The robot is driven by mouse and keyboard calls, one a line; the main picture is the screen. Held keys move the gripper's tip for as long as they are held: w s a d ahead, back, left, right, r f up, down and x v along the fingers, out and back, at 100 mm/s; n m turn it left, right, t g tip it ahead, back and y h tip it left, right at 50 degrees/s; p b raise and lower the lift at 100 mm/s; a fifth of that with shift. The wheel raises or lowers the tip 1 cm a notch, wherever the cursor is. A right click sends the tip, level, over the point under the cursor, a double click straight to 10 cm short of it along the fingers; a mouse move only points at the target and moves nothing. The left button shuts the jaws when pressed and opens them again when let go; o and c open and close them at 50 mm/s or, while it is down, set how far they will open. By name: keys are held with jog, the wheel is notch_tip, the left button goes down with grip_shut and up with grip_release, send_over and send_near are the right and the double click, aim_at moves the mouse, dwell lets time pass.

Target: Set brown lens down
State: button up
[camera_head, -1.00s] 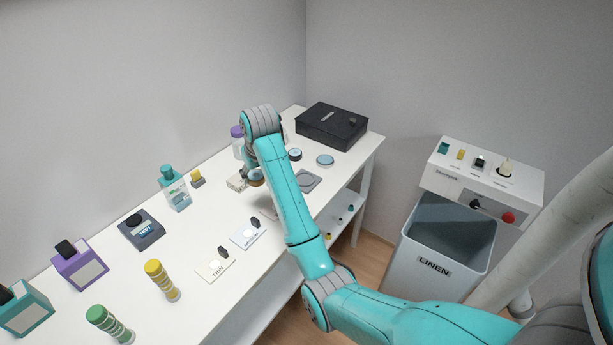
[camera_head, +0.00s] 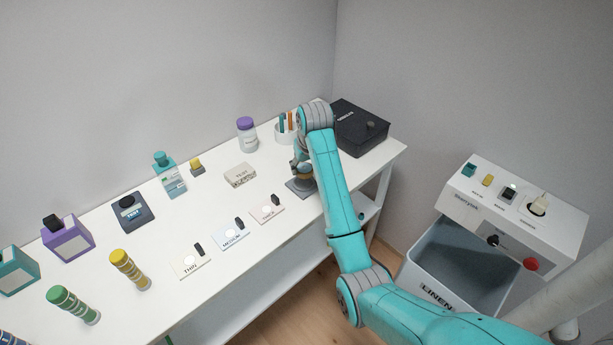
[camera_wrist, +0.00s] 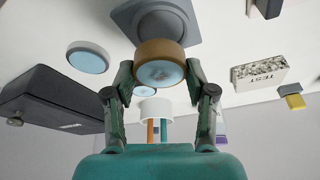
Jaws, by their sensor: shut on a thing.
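The brown-rimmed lens (camera_wrist: 160,64) is between the fingertips of my gripper (camera_wrist: 158,78) in the wrist view, with its pale blue glass facing the camera. My gripper is shut on it. In the head view the lens (camera_head: 304,182) shows small below my gripper (camera_head: 303,170), partly covered by my arm. A dark grey square pad (camera_wrist: 196,22) with a round grey centre lies right behind the lens. In the head view the pad (camera_head: 294,188) is under the gripper. I cannot tell whether the lens touches it.
A grey-rimmed blue lens (camera_wrist: 88,57) lies beside the pad. A black case (camera_head: 358,128), a pencil cup (camera_head: 283,134), a purple-capped bottle (camera_head: 247,134) and the TEST block (camera_head: 240,175) stand nearby. Cards marked THIN, MEDIUM and THICK (camera_head: 267,208) lie in front.

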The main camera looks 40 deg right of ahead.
aim_at(304, 176)
jog(key=shift+a+f, duration=0.1)
jog(key=shift+f, duration=2)
jog(key=shift+f, duration=0.1)
jog(key=o, duration=1.3)
